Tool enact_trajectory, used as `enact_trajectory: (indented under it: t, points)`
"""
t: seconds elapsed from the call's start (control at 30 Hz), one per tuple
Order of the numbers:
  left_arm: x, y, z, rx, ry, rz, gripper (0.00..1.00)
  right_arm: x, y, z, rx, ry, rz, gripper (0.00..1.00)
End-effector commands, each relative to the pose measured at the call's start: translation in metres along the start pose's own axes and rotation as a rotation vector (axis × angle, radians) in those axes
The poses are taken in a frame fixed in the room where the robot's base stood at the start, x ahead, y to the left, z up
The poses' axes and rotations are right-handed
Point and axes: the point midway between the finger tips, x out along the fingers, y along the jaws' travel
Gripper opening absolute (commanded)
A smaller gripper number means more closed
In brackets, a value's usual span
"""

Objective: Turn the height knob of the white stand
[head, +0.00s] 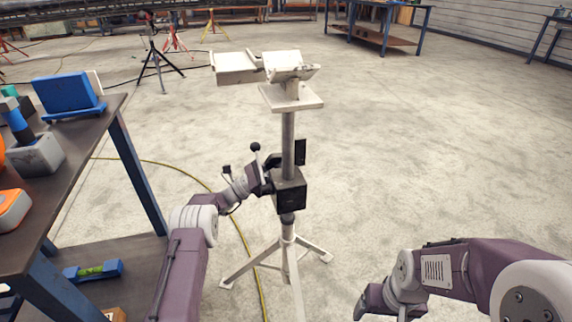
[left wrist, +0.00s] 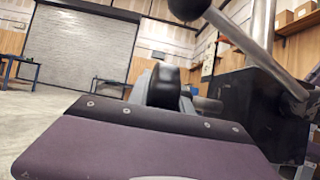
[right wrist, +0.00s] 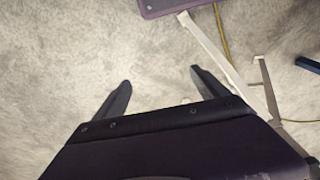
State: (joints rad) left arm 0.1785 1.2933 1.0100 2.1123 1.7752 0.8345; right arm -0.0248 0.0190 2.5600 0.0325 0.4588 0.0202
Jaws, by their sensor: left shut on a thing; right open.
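The white stand (head: 294,98) rises in the middle of the head view, with a V-shaped white top, a grey post and white tripod legs. A black box (head: 290,192) is on its post; it also shows at the right of the left wrist view (left wrist: 265,110). My left gripper (head: 266,180) is at the left side of this box. In the left wrist view it is shut on the dark height knob (left wrist: 163,84), which is mostly hidden by the wrist. My right gripper (right wrist: 160,90) is open and empty above the floor, apart from the stand.
A lever with a black ball (head: 255,147) stands up close to my left gripper. A workbench (head: 75,150) with blue and orange things is at the left. A yellow hose (head: 240,235) runs on the floor behind the stand.

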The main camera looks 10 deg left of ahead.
Motion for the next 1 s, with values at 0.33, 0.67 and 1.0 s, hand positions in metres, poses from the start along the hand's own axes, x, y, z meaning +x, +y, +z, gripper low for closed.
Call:
enact_trajectory:
  t: [0.33,0.67,1.0]
  points:
    - [-0.0009,-0.0001,0.0008,-0.001,-0.08,0.0,0.0,0.009,0.0002,0.0009,0.0,0.0,0.0,0.84]
    - [-0.0006,-0.0002,0.0012,-0.002,-0.083,0.0,0.0,0.0089,0.0002,0.0009,0.0,0.0,0.0,0.84]
    - [-0.0002,-0.0001,0.0019,-0.001,-0.083,0.0,0.47,0.0088,0.0002,0.0009,0.0,0.0,0.0,0.84]
